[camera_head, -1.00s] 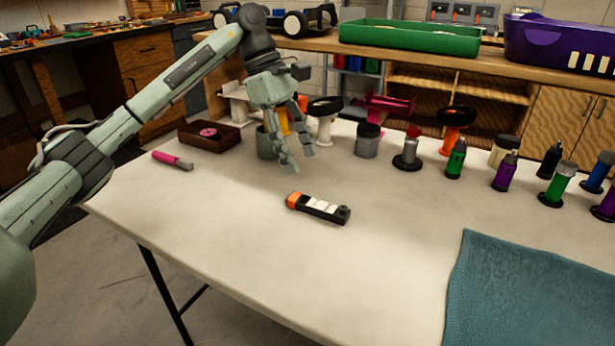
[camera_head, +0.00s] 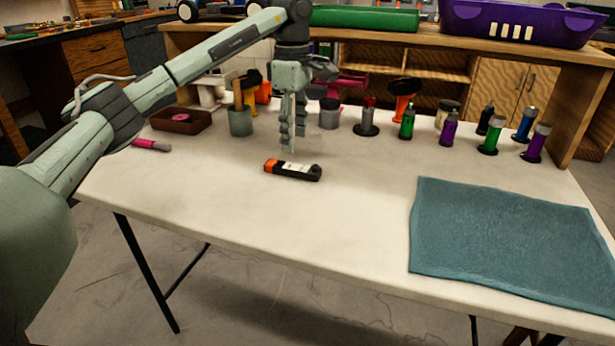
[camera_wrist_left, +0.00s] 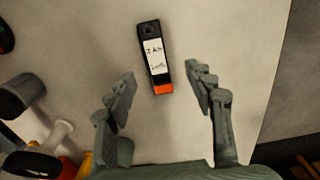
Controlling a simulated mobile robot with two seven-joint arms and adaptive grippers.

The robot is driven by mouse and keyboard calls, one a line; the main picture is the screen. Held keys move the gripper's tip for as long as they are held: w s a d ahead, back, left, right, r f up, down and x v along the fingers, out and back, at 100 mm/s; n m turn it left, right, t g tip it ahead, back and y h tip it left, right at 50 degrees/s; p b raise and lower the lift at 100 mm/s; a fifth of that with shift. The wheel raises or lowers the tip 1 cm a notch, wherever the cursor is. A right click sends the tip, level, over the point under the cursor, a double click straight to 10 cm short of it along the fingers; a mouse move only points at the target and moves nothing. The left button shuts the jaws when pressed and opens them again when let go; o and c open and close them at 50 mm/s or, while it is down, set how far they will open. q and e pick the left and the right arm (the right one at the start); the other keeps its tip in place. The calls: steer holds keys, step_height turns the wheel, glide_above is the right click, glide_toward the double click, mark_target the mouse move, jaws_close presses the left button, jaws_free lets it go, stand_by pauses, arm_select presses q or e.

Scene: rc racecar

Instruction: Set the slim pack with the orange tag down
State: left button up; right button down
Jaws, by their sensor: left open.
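The slim pack (camera_head: 293,170) is black with a white label and an orange tag at its left end. It lies flat on the white table (camera_head: 240,215). In the left wrist view the pack (camera_wrist_left: 154,57) lies just beyond the fingertips, its orange end nearest the gripper. My left gripper (camera_head: 288,150) points down above and just behind the pack. It is open and empty, with its fingers (camera_wrist_left: 160,88) spread apart in the left wrist view. My right gripper is not in view.
A teal mat (camera_head: 510,235) covers the table's right front. Several bottles, such as a green one (camera_head: 407,122), stand along the back. A grey cup (camera_head: 240,122), a brown tray (camera_head: 181,121) and a pink-handled tool (camera_head: 151,145) are at the left. The front middle is clear.

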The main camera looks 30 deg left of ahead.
mark_target(296, 167)
arm_select(q)
steer(key=f, duration=0.7)
steer(key=shift+w+a+f, duration=0.15)
steer(key=shift+w+f, duration=0.15)
steer(key=shift+f, duration=0.05)
jaws_close()
steer(key=shift+r, duration=0.15)
